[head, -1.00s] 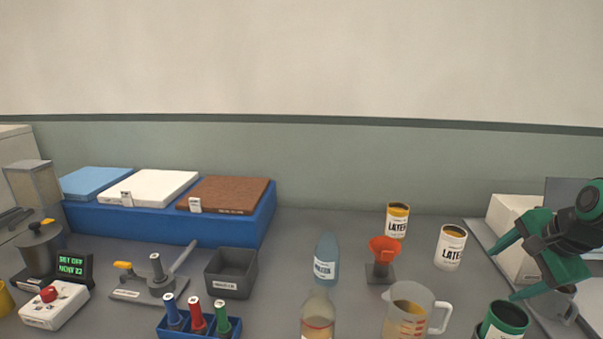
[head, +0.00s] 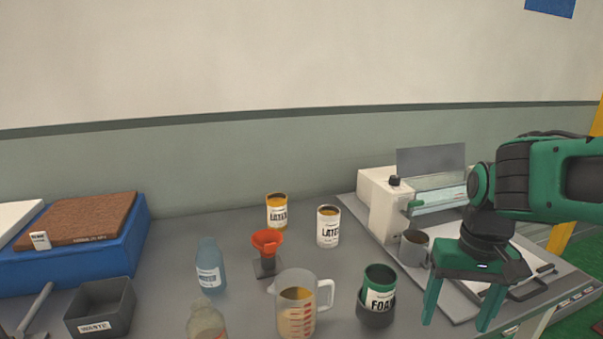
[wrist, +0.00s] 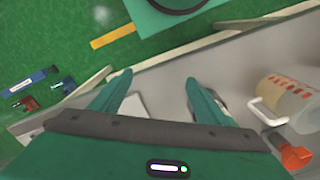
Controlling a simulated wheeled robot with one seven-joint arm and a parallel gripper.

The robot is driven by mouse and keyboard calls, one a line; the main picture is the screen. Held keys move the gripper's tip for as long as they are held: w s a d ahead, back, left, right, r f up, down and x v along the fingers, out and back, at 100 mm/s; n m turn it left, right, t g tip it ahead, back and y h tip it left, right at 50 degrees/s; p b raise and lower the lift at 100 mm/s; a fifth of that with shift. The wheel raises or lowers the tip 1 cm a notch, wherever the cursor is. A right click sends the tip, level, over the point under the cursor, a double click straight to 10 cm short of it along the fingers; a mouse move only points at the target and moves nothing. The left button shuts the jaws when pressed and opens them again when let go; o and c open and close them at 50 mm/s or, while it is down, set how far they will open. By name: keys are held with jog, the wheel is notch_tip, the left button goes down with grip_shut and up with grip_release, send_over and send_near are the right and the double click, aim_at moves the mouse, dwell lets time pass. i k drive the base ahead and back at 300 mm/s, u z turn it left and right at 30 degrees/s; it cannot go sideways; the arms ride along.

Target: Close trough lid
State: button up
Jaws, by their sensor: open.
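A white machine (head: 382,205) stands at the right of the bench in the head view. A grey panel (head: 430,162) stands upright at its back, and a clear trough-like part (head: 442,200) with a green knob lies in front of it. I cannot tell for sure which part is the trough lid; the upright panel looks like a raised cover. My gripper (head: 459,318) hangs in front of the machine, pointing down, open and empty, apart from the panel. In the wrist view my gripper (wrist: 160,88) shows two spread green fingers with nothing between them.
A grey mug (head: 413,248) stands beside the machine, left of my gripper. A green foam can (head: 379,290) and a measuring jug (head: 297,312) stand further left. Two latex cans, a red funnel (head: 267,242) and a blue bottle (head: 209,268) are behind. Green floor lies beyond the bench edge.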

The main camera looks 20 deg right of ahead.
aim_at(415, 161)
jog(key=u, duration=1.45)
jog(key=k, duration=1.15)
jog(key=z, duration=1.05)
jog(key=i, duration=1.05)
